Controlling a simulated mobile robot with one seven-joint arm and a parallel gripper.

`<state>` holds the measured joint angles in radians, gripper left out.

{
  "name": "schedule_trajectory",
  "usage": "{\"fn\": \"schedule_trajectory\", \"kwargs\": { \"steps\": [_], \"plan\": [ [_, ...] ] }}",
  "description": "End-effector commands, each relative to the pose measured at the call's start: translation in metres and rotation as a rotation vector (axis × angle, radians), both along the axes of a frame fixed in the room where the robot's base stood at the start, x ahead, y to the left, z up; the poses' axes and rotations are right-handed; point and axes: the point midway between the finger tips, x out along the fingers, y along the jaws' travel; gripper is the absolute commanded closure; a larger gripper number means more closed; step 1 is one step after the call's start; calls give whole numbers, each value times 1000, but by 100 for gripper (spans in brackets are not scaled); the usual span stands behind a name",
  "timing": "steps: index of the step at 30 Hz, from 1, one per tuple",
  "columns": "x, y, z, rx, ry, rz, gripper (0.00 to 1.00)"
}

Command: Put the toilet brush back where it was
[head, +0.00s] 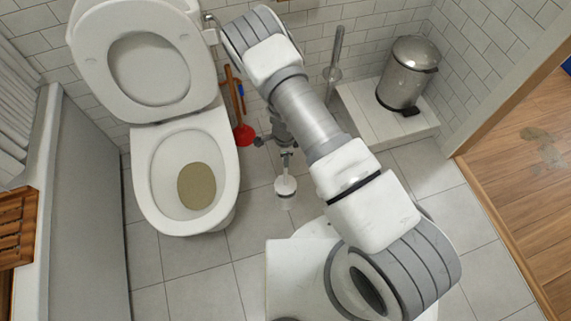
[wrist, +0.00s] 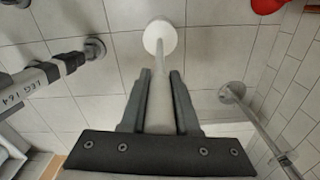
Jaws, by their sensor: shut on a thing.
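The toilet brush (head: 286,187) has a pale handle and a round white end. It hangs below my gripper (head: 284,150), over the tiled floor to the right of the toilet. In the wrist view, the pale handle of the brush (wrist: 160,105) lies between the two dark fingers of my gripper (wrist: 160,78), which are shut on it. Its round white end points away from me. I cannot tell whether this end touches the floor. A metal stand with an upright rod (head: 334,55) is behind my arm near the back wall; its round base (wrist: 232,92) shows in the wrist view.
The toilet (head: 185,120) stands left with its lid up. A red plunger (head: 244,134) is beside it. A metal pedal bin (head: 408,75) stands on a white ledge (head: 362,120) at the back right. Floor tiles (head: 250,235) in front of the toilet are clear.

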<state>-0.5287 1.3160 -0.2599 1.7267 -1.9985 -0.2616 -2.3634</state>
Motion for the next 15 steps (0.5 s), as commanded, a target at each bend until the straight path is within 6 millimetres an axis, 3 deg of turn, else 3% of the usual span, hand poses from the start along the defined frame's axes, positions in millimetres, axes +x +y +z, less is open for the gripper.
{"fn": "schedule_trajectory", "kwargs": {
  "steps": [7, 15],
  "plan": [
    [0, -1, -39, -1, 1, 0, 100],
    [0, 0, -41, -1, 0, 0, 100]
  ]
}}
